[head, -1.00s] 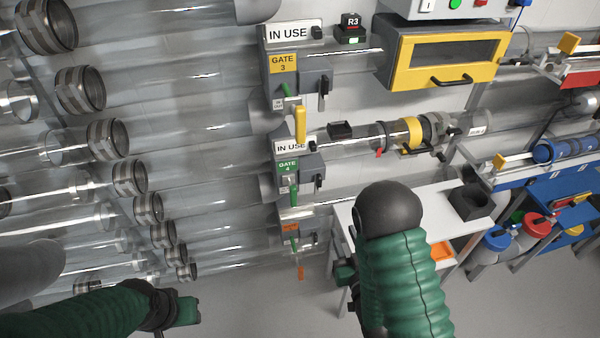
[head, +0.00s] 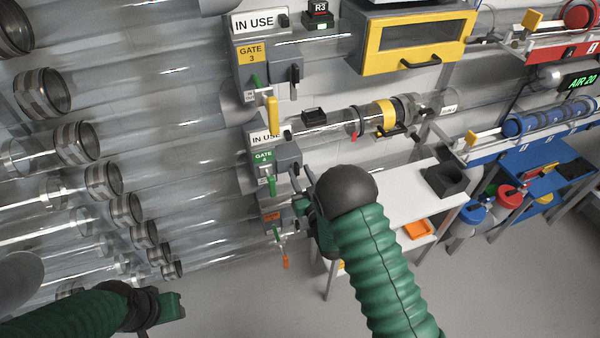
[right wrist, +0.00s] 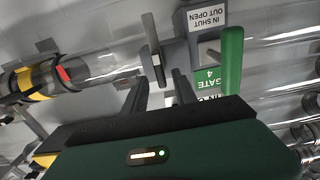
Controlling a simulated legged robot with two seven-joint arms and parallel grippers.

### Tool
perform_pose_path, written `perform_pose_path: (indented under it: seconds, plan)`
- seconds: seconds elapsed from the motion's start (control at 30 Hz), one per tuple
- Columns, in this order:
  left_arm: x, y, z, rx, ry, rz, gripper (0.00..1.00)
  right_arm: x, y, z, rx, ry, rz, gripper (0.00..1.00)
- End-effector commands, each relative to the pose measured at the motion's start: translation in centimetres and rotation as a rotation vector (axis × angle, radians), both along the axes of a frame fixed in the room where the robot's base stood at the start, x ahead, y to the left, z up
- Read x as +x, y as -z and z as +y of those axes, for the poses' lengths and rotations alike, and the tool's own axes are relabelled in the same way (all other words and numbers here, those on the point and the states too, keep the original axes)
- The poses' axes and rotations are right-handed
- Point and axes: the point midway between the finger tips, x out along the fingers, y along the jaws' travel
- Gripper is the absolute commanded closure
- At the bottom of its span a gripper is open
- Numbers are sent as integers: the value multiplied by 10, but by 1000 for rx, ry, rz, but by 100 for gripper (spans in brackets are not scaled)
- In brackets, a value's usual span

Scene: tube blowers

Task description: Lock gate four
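Gate four shows in the head view as a grey box with a green GATE 4 label (head: 264,157) and a green handle (head: 271,185) hanging below it. In the right wrist view its green handle (right wrist: 232,62), upside-down label (right wrist: 207,78) and a grey lever (right wrist: 153,45) on a small box show. My right gripper (head: 302,180) is just right of gate four. In the wrist view my right fingers (right wrist: 162,80) are apart, with the lever's near end around the gap; contact cannot be told. My left gripper (head: 174,305) is low at left, its fingers unclear.
Gate three (head: 251,52) with a yellow handle (head: 272,115) is above; a gate with an orange label (head: 271,216) is below. Clear tubes run left. A white table (head: 395,200) stands right, with a dark bin (head: 446,180). An IN USE sign (head: 264,137) tops gate four.

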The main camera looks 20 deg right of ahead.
Motion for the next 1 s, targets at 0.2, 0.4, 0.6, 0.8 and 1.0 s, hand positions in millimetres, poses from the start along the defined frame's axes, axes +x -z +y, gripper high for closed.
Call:
perform_pose_path:
  seconds: [0.2, 0.4, 0.6, 0.8, 1.0]
  plan:
    - [0, 0, 0, 0, 0, 0, 64, 5, 1, 0, 0, 0, 2, 66]
    - [0, 0, 0, 0, 0, 0, 64, 4, 0, 0, 0, 0, 1, 81]
    - [0, 0, 0, 0, 0, 0, 64, 4, 0, 0, 0, -1, 1, 100]
    - [0, 0, 0, 0, 0, 0, 64, 4, 0, 0, 0, 0, 1, 100]
    - [0, 0, 0, 0, 0, 0, 64, 4, 0, 0, 0, 0, 1, 100]
